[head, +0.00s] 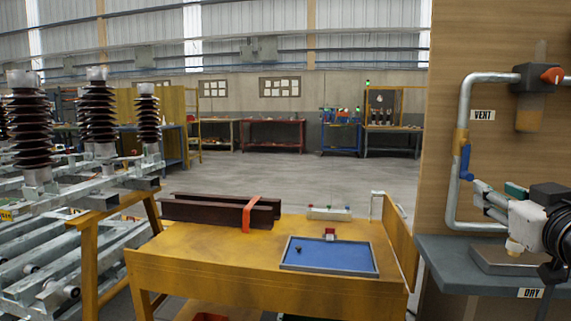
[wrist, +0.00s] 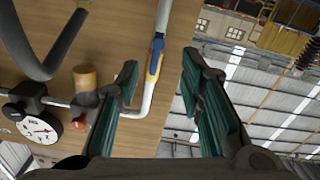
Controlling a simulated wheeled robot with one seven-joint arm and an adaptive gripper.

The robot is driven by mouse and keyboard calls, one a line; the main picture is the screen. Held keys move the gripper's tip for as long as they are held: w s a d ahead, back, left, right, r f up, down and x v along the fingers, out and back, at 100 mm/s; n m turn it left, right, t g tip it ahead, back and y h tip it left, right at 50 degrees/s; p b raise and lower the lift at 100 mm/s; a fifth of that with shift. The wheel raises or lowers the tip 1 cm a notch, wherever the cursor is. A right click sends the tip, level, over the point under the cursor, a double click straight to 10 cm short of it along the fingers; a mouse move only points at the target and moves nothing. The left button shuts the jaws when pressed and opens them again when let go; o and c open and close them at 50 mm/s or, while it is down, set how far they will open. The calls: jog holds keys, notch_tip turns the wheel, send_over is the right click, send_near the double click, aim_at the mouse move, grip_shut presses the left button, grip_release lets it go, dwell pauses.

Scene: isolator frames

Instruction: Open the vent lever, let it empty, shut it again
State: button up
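The vent lever (head: 466,163) is a blue handle on a brass valve (head: 461,141) in the grey pipe, below the VENT label (head: 482,115). It lies along the vertical pipe. In the wrist view the blue lever (wrist: 156,57) shows beyond the gap between my fingers, with the pipe behind it. My gripper (head: 489,196) is just right of and below the lever in the head view. In the wrist view my gripper (wrist: 160,78) is open, its green-padded fingers apart with nothing held. I cannot tell the exact distance from fingers to lever.
A grey box with an orange-red knob (head: 552,76) is at the pipe's upper end. A round gauge (wrist: 40,128) shows in the wrist view. Below my gripper is a grey shelf (head: 450,262) with a DRY label (head: 530,293). A yellow table (head: 190,262) with a blue tray (head: 330,270) stands left.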

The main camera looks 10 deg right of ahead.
aim_at(473, 179)
jog(key=p+x, duration=0.2)
jog(key=x, duration=0.9)
jog(key=shift+w+d+p, duration=0.15)
jog(key=shift+d+p, duration=0.05)
jog(key=shift+p, duration=0.2)
